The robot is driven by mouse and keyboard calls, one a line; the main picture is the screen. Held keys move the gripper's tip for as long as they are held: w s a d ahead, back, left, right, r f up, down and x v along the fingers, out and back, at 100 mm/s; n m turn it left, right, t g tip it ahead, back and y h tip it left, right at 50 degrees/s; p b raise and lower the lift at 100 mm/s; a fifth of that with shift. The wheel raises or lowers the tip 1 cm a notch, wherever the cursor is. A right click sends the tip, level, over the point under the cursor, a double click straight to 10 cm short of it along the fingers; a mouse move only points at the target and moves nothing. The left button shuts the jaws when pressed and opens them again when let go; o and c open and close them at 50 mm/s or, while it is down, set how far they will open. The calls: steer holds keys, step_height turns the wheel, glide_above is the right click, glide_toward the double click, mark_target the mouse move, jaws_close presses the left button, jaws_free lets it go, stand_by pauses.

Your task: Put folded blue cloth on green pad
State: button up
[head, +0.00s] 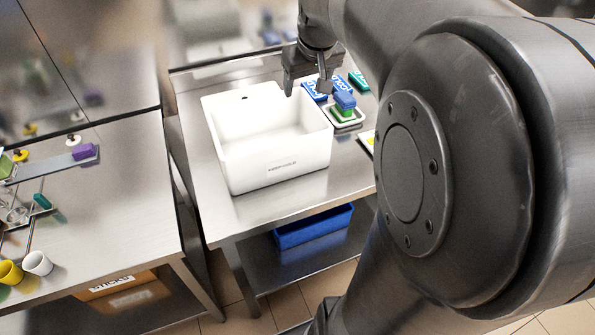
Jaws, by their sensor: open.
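The folded blue cloth (345,100) appears as a small blue block on the steel table, right of the white basin. It appears to sit on top of a green pad (347,113); most of the pad is hidden beneath it. The pad lies in a small white tray (347,124). My gripper (307,90) is open, pointing down, near the basin's back right corner. It is up and left of the cloth in the picture. I see nothing between its fingers, and they look apart from the cloth.
The white basin (245,167) fills the table's middle. Blue-and-white packets (313,92) and a green item (358,81) lie behind the cloth. A blue bin (313,228) is on the lower shelf. Another steel table at left holds a purple block (84,152) and cups (38,263).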

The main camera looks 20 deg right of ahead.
steer(key=s+a+f, duration=0.1)
steer(key=s+a, duration=0.2)
steer(key=s, duration=0.3)
steer(key=s+a+f, duration=0.1)
steer(key=s+a, duration=0.3)
steer(key=s, duration=0.3)
steer(key=s+a+f+t, duration=0.1)
steer(key=s+a+f, duration=0.1)
steer(key=s, duration=0.5)
steer(key=shift+s+a+y, duration=0.15)
steer(key=shift+a+y, duration=0.15)
steer(key=shift+a, duration=0.55)
